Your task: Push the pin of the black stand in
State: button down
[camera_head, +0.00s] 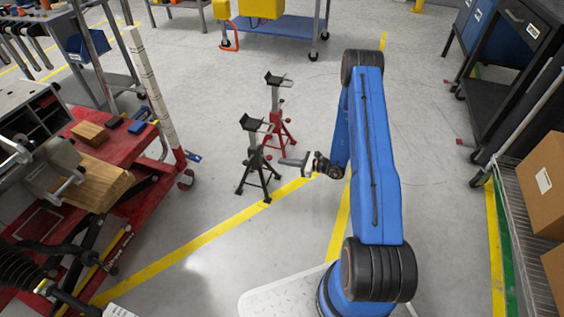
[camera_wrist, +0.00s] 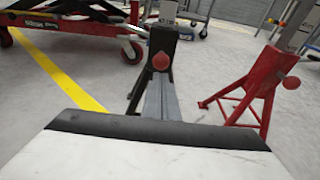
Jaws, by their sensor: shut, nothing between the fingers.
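The black stand (camera_head: 254,164) stands upright on the grey floor, left of my gripper (camera_head: 283,161). In the wrist view the black stand (camera_wrist: 160,40) is straight ahead, and its pin has a red round knob (camera_wrist: 161,61). My gripper (camera_wrist: 158,82) is shut and empty, its grey fingers pointing at the stand just below the knob in the picture. I cannot tell whether the fingertips touch the stand or knob. The fingers cover part of the stand's lower middle.
A red stand (camera_head: 274,112) is close behind the black one; in the wrist view it (camera_wrist: 256,85) is at the right with its own red knob (camera_wrist: 291,82). A red cart (camera_head: 120,155) is at the left. Open floor lies in front.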

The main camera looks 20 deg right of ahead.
jog(key=v, duration=0.8)
jog(key=shift+d, duration=0.1)
dwell(0.4)
jog(key=shift+r, duration=0.15)
jog(key=s+a+r+n+g, duration=0.3)
jog(key=s+a+r+n, duration=0.15)
jog(key=r, duration=0.65)
jog(key=s+a+r+n+g+h, duration=0.1)
jog(key=s+a+r+n+g, duration=0.35)
jog(key=r, duration=0.55)
jog(key=s+a+r+n+g, duration=0.2)
jog(key=s+a+r+n, duration=0.25)
jog(key=r, duration=0.65)
jog(key=s+d+r+n+t+h, duration=0.2)
jog(key=s+r+n+h, duration=0.3)
jog(key=s, duration=0.8)
jog(key=s+d+r+n+t+h, duration=0.2)
jog(key=s+r+n+h, duration=0.4)
jog(key=s+r, duration=0.6)
jog(key=shift+s+d+r+n, duration=0.15)
jog(key=shift+s+r+n, duration=0.05)
jog(key=shift+s+n, duration=0.4)
